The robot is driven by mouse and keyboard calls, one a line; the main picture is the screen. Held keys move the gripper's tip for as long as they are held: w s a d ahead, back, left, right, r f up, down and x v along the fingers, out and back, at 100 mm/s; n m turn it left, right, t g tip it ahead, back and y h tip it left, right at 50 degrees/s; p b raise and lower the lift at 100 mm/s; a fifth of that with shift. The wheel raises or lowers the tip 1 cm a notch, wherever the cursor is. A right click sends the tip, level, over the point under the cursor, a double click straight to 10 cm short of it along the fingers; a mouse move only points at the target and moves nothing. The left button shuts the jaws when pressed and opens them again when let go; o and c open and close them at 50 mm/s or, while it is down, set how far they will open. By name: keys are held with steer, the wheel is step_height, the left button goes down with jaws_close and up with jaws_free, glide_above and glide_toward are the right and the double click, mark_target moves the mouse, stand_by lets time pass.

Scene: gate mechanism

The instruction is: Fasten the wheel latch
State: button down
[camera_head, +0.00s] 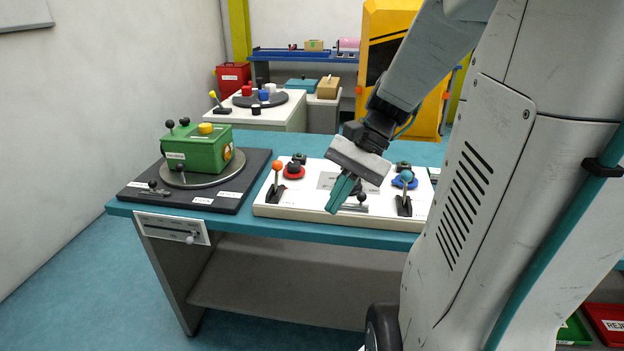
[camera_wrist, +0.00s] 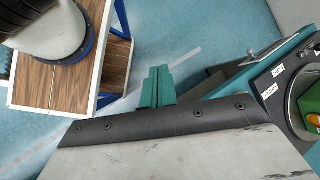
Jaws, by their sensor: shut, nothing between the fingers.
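A green box (camera_head: 197,149) with black knobs and a yellow knob sits on a round grey turntable (camera_head: 228,170) on a black board (camera_head: 138,194) at the left of the table. A small black-knobbed lever (camera_head: 153,186) lies on the board's front left; its label is too small to read, and I cannot tell whether it is the wheel latch. My gripper (camera_head: 341,194) is shut and empty, above the white panel (camera_head: 262,209) and right of the board. In the wrist view its teal fingers (camera_wrist: 157,87) are together; the green box (camera_wrist: 314,104) is partly cut off at the right.
The white panel carries an orange-knobbed lever (camera_head: 277,177) and a blue-knobbed lever (camera_head: 406,188). A slider plate (camera_head: 172,228) is on the table's front left edge. Behind stand a white table (camera_head: 262,116) and a yellow cabinet (camera_head: 384,32). The left floor (camera_head: 80,270) is clear.

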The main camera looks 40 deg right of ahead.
steer(key=d+f+m+t+y, duration=0.35)
steer(key=d+m+t, duration=0.35)
steer(key=d, duration=0.6)
steer(key=m+t+h, duration=0.4)
steer(key=m+t, duration=0.3)
steer(key=m, duration=0.3)
glide_toward(362, 200)
steer(key=s+d+r, duration=0.2)
steer(key=s+d, duration=0.4)
steer(key=shift+a+f+y, duration=0.15)
steer(key=shift+y, duration=0.1)
steer(key=x, duration=1.4)
steer(key=shift+s+a+f, duration=0.1)
steer(key=shift+a+f, duration=0.05)
steer(key=shift+a, duration=0.05)
